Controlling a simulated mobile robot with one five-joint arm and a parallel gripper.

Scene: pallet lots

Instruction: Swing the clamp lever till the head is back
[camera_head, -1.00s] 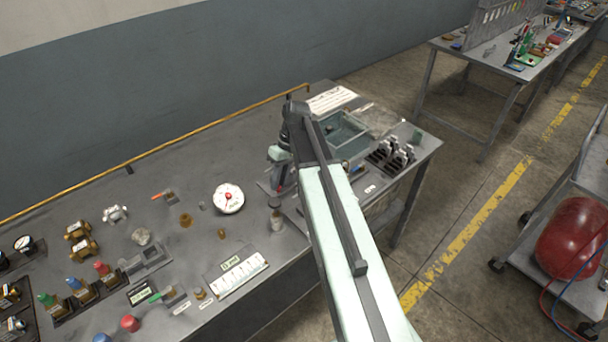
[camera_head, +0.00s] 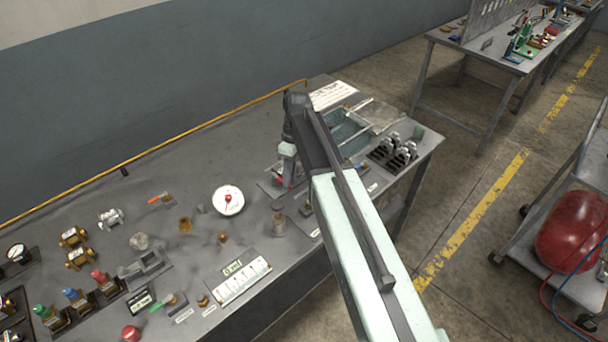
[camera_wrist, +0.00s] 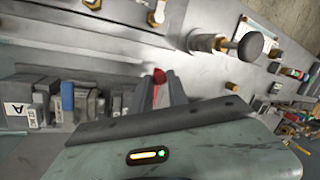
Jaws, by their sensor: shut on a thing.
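The clamp's red lever tip (camera_wrist: 158,76) shows between the two dark fingers of my gripper (camera_wrist: 165,88) in the wrist view. The fingers are shut on the lever. In the head view my arm reaches down to the far part of the grey bench, and a small red part (camera_head: 279,179) shows beside its end. The rest of the clamp, including its head, is mostly hidden behind my arm and fingers, so I cannot tell the head's position.
A grey-green bin (camera_head: 346,132) and a rack of black clips (camera_head: 393,152) stand to the right. In the wrist view, a black-knobbed plunger (camera_wrist: 250,46) and labelled blocks (camera_wrist: 40,105) flank my gripper.

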